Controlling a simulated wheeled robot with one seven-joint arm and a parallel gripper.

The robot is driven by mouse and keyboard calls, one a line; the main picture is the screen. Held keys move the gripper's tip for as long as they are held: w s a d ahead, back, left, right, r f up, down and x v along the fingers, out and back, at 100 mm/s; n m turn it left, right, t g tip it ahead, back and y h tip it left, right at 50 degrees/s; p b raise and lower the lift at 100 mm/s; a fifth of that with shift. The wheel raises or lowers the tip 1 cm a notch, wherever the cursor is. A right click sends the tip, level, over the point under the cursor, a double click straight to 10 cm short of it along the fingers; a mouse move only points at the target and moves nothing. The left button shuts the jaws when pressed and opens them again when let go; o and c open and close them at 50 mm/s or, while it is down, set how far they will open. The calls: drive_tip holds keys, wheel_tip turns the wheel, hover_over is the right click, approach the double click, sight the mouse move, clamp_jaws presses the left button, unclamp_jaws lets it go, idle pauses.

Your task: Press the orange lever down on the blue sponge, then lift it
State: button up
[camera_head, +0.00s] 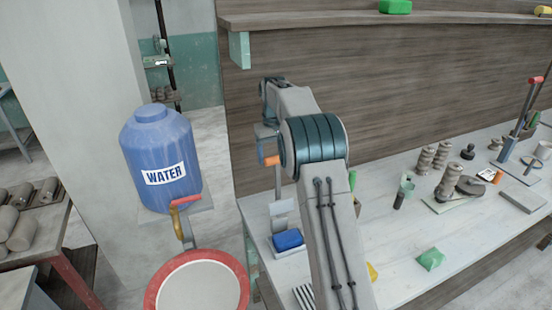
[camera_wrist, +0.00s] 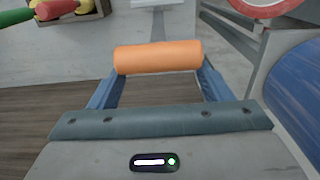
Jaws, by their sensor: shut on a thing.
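The orange lever handle (camera_head: 271,160) shows in the head view just left of my arm, above the left end of the bench. My gripper (camera_wrist: 157,60) is shut on the orange lever handle (camera_wrist: 157,56), which lies crosswise between the two blue fingers in the wrist view. The fingers are mostly hidden by my arm in the head view. The blue sponge (camera_head: 288,239) lies on a grey base below the handle, with a visible gap between the handle and the sponge. A grey upright plate stands behind the sponge.
A blue water barrel (camera_head: 161,160) and a red-rimmed round basin (camera_head: 200,285) stand left of the bench. The bench (camera_head: 385,262) holds a green block (camera_head: 431,259), clay stacks and tools to the right. A shelf (camera_head: 330,18) runs above.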

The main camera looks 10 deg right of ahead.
drive_tip(key=shift+w+a+f, duration=0.15)
drive_tip(key=shift+w+f, duration=0.25)
drive_tip(key=shift+f, duration=0.2)
drive_tip(key=shift+w+a+f, duration=0.1)
drive_tip(key=shift+w+f, duration=0.05)
drive_tip(key=shift+w, duration=0.1)
clamp_jaws()
drive_tip(key=shift+c, duration=0.6)
unclamp_jaws()
drive_tip(key=shift+w+f, duration=0.15)
drive_tip(key=shift+w, duration=0.2)
drive_tip(key=o, duration=1)
drive_tip(key=shift+s+r, duration=0.2)
drive_tip(key=shift+r, duration=0.1)
drive_tip(key=o, duration=0.5)
drive_tip(key=shift+r, duration=0.15)
